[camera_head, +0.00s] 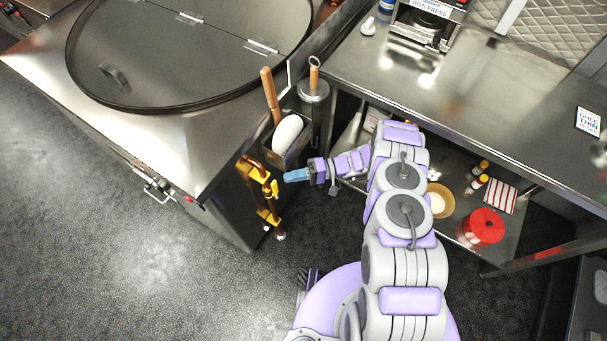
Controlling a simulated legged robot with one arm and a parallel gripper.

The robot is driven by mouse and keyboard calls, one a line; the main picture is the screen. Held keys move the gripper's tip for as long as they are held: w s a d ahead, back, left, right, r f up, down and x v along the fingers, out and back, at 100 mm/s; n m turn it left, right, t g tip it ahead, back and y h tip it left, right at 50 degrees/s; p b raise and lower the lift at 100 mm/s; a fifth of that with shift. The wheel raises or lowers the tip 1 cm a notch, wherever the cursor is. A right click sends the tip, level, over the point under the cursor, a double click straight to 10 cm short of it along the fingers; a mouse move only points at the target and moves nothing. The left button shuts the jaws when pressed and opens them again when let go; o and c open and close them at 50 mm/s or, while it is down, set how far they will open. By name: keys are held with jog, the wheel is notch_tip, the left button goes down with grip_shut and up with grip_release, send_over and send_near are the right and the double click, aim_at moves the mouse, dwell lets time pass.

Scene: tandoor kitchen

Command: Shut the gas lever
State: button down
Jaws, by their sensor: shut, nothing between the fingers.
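A yellow gas lever (274,189) sits on a brass and yellow pipe (264,207) that runs down the right side of the steel tandoor cabinet (215,185). The lever looks roughly upright along the pipe, but it is small and its exact angle is hard to tell. My gripper (288,177) has blue fingertips and is shut and empty. It points left, just to the right of the lever and a little above it in the picture. I cannot tell whether the fingertips touch the lever.
A holder (283,150) with a white pad and wooden-handled tools hangs on the cabinet just above the pipe. A steel counter (470,110) stands on the right, with a lower shelf bearing a red tin (484,227) and bottles. Open dark floor (110,230) lies at left.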

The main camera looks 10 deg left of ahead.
jog(key=shift+x, duration=1.2)
jog(key=shift+w+d, duration=0.15)
